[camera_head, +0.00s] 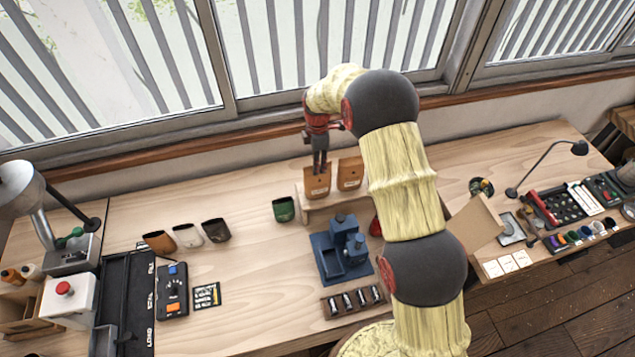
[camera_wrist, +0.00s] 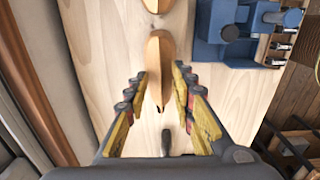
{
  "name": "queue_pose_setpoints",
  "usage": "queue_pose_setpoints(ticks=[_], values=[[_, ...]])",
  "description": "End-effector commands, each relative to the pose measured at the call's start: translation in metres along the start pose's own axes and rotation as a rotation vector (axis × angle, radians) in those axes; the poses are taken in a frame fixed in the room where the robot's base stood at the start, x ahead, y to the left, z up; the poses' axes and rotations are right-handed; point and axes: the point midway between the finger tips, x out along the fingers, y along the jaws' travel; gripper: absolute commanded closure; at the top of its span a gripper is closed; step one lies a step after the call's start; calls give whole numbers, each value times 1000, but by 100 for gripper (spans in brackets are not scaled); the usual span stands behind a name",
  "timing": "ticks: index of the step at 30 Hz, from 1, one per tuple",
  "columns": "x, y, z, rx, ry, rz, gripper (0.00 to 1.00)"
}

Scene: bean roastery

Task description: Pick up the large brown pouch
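Two brown pouches stand side by side on a low wooden riser (camera_head: 322,204). The left brown pouch (camera_head: 317,186) is below my gripper (camera_head: 319,166), whose fingers point down at its top edge. The right brown pouch (camera_head: 350,173) is just beside it, partly behind my arm. In the wrist view, my gripper (camera_wrist: 160,74) is open, with one finger on each side of a brown pouch (camera_wrist: 158,58). I see gaps between the fingers and the pouch. Part of another brown pouch (camera_wrist: 157,5) shows at the top edge. Which brown pouch is larger is hard to tell.
Orange-brown (camera_head: 159,242), white (camera_head: 188,236) and dark (camera_head: 216,231) pouches stand farther left. A blue device (camera_head: 342,250) is in front of the riser. The window wall runs close behind.

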Motion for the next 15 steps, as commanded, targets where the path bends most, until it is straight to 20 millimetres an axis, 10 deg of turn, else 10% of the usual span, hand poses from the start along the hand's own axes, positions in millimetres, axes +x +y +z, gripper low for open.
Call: queue_pose_setpoints(ticks=[15], values=[[4, 0, 0, 0, 0, 0, 75]])
